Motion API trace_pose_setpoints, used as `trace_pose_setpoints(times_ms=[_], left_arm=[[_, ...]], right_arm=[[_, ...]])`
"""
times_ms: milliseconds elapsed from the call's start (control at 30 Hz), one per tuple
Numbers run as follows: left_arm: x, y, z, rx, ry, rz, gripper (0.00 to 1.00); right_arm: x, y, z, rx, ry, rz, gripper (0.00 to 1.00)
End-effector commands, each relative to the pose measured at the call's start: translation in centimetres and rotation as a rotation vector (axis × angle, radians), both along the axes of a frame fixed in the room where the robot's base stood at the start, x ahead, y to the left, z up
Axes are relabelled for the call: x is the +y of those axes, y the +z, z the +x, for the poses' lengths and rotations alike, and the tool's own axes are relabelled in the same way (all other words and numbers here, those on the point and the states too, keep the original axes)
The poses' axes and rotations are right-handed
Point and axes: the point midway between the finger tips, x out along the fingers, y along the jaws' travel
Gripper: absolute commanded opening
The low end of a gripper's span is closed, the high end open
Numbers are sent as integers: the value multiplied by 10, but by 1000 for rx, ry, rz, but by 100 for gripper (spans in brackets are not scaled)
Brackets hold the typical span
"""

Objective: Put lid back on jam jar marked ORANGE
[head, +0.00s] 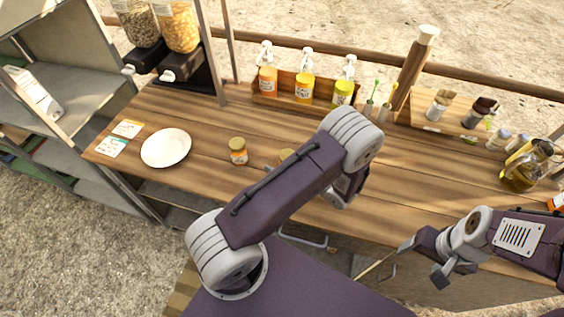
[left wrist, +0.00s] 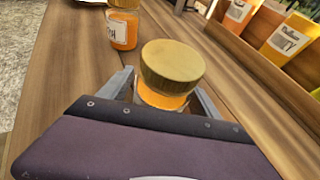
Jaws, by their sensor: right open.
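A jam jar with a gold lid and orange contents (left wrist: 163,99) stands between the two fingers of my left gripper (left wrist: 166,85); its lid (left wrist: 172,62) sits on top. In the head view this jar (head: 286,154) is partly hidden behind my left arm. No label shows on it. The fingers are on both sides of the jar, but I cannot tell if they touch it. A second jar (head: 238,150) stands to its left, also in the left wrist view (left wrist: 123,26), its label only partly visible. My right gripper (head: 426,262) is open and empty near the counter's front edge.
A white plate (head: 166,147) and two cards (head: 120,137) lie at the left. A wooden rack (head: 292,104) with several pump bottles stands at the back. A pepper mill (head: 414,66), small jars and an oil bottle (head: 524,168) are at the right.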

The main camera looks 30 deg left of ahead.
Motion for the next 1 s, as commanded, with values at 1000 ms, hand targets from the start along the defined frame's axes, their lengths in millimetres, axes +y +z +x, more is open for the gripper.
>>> trace_pose_setpoints(times_ms=[1000], left_arm=[[-107, 49, -32, 0, 0, -1, 72]], right_arm=[[0, -3, 0, 0, 0, 0, 71]])
